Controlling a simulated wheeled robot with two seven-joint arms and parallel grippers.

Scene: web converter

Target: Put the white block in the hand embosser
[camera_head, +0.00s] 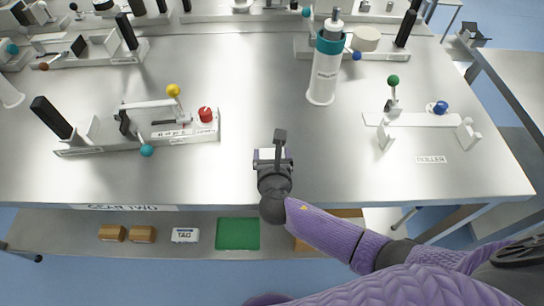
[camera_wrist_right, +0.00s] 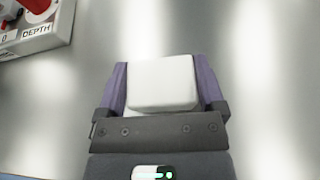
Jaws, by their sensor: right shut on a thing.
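The white block (camera_wrist_right: 165,82) is held between the two purple fingers of my right gripper (camera_head: 272,152) in the right wrist view. In the head view the gripper is over the front middle of the steel table, and only a little of the block shows. I cannot read which device is labelled the hand embosser. A device (camera_head: 165,135) with a black lever, a yellow knob and a red knob stands left of the gripper, apart from it. Its corner with the word DEPTH shows at the wrist view's upper left. My left gripper is not in view.
A white cylinder (camera_head: 325,75) with a teal collar stands behind and right of the gripper. A station marked ROLLER (camera_head: 431,160) is at the right. More devices line the table's back. The table (camera_head: 240,85) is bare around the gripper. A lower shelf holds a green mat (camera_head: 238,234).

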